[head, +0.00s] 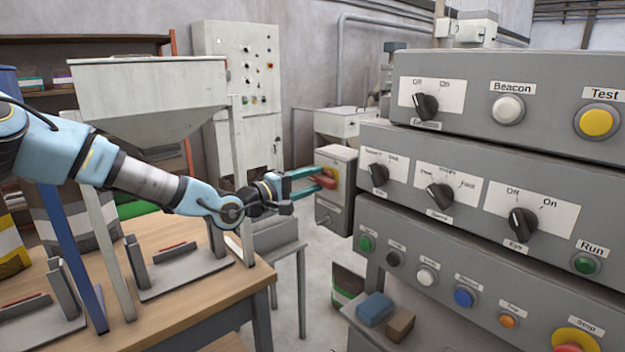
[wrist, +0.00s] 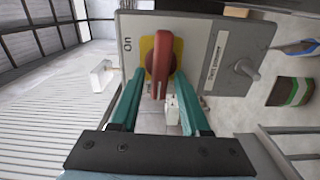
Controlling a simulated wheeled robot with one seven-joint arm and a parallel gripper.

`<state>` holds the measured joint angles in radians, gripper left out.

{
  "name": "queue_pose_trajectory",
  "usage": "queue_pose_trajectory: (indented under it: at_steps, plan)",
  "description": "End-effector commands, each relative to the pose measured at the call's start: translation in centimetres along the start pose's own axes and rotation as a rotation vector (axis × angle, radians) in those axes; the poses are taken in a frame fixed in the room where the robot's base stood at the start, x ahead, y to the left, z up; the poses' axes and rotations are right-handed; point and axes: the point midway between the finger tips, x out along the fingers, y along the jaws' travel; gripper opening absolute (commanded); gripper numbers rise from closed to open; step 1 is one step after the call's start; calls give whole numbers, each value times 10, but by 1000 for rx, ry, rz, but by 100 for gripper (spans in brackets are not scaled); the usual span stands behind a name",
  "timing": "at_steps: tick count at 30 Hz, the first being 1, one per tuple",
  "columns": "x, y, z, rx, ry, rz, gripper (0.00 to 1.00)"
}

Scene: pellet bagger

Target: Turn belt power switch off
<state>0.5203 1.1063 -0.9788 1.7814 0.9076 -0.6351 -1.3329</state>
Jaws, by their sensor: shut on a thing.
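The belt power switch is a grey box (head: 333,212) on the far side of the aisle, left of the control panels, with a red rotary handle (head: 326,181) on a yellow plate. The handle lies roughly level in the head view. In the wrist view, the red handle (wrist: 162,60) stands nearly upright in the picture, and the box face (wrist: 200,32) carries the word "On" to its left. My gripper (head: 318,179) has its teal fingers on either side of the handle, shut on it. The handle's far end and any "Off" mark are hidden or unclear.
Grey control panels (head: 470,170) with knobs and buttons fill the right side. A wooden table (head: 190,305) with metal fixtures and a hopper (head: 150,95) stand at left. A stop button (head: 573,345) sits at lower right. A grey knob (wrist: 247,69) projects from the switch box.

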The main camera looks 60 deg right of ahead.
Motion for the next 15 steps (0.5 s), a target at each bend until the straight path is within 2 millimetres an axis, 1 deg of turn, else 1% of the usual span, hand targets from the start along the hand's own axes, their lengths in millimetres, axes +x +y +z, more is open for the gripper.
queue_pose_trajectory:
  at_steps: [6, 15]
  plan:
    - [0, -1, -1, -50, 1, -1, 0]
    - [0, -1, -1, -60, 1, -1, 0]
